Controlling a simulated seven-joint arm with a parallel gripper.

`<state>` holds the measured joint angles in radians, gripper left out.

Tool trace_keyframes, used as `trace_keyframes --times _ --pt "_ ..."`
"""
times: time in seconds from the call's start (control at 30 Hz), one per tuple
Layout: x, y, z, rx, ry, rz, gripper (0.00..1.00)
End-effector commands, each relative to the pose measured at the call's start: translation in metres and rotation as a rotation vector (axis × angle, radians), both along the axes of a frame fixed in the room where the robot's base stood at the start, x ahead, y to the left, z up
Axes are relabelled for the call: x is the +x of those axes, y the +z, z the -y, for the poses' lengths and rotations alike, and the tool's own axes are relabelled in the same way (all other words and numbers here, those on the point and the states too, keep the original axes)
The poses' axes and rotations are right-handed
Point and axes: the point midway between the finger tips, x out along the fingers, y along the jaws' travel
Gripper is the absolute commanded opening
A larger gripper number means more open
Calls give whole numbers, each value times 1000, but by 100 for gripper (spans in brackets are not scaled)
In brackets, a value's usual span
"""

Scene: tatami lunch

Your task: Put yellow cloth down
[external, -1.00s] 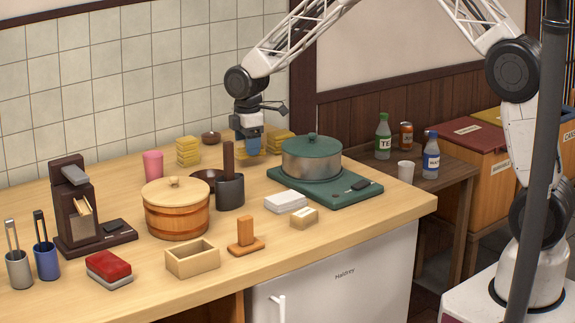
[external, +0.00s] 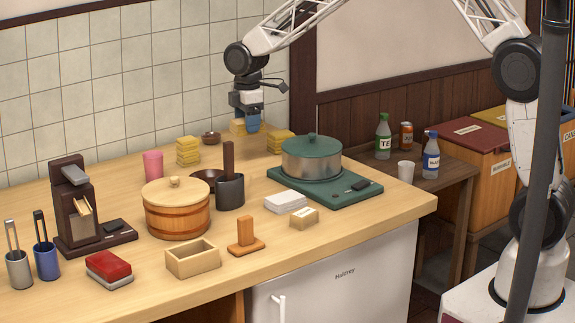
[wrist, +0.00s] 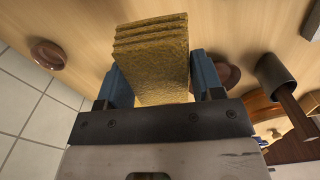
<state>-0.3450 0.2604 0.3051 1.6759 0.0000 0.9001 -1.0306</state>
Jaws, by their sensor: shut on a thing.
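My gripper (external: 246,124) is above the back of the counter, near the tiled wall. It is shut on a yellow cloth (wrist: 152,62), a folded, layered block between the two blue fingers in the wrist view. In the external view the held cloth (external: 237,127) shows beside the fingers, partly hidden by them. It appears raised off the counter. Two other yellow stacks rest on the counter: a left stack (external: 188,151) and a right stack (external: 281,141).
A small brown bowl (external: 211,138) is close to the gripper's left.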

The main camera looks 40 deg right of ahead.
Motion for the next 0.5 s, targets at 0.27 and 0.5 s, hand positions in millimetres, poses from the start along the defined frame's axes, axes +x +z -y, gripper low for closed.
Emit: trace_keyframes --times 0.27,0.5 --pt "-2 0 -1 0 2 0 38" --pt "-24 0 -14 0 25 0 38"
